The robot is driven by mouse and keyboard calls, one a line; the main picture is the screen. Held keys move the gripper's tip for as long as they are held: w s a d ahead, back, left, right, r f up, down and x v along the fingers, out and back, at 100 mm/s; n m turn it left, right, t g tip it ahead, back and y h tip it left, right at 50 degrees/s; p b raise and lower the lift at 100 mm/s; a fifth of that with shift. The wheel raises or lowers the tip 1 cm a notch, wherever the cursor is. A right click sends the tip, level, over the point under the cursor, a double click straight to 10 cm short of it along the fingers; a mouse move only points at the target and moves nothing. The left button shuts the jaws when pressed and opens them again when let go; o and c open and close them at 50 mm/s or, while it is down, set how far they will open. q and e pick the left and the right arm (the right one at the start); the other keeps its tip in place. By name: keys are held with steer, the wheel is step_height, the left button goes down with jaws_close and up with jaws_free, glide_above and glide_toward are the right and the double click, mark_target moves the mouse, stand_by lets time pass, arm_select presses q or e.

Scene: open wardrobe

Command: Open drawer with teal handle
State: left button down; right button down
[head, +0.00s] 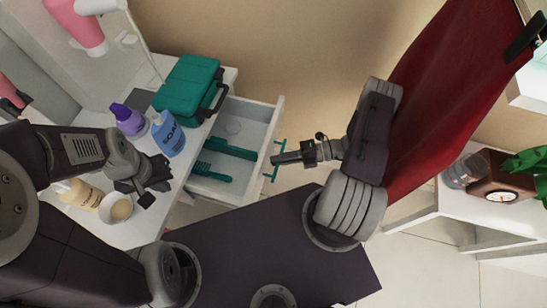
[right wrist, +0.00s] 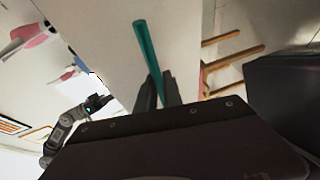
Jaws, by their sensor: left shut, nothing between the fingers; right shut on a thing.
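The white drawer (head: 262,125) is pulled out from the white cabinet, with its inside visible. Its teal bar handle (head: 277,172) is on the front. My right gripper (head: 275,159) is shut on this handle. In the right wrist view the teal handle (right wrist: 143,45) runs down between the two dark fingers (right wrist: 160,90), in front of the pale drawer front (right wrist: 105,40). My left gripper (head: 146,193) is shut and empty over the cabinet top, next to a small white cup; it also shows in the right wrist view (right wrist: 98,103).
Teal brushes (head: 231,148) lie in the drawer. A teal case (head: 188,88), purple bottle (head: 129,121), blue soap bottle (head: 168,135), cream bottle (head: 80,194) and cup (head: 120,208) crowd the cabinet top (head: 125,235). A red board (head: 445,75) and white side table (head: 430,213) stand right.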

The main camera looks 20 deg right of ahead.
steer(key=c, duration=1.8)
jaws_free()
steer(key=shift+o, duration=0.2)
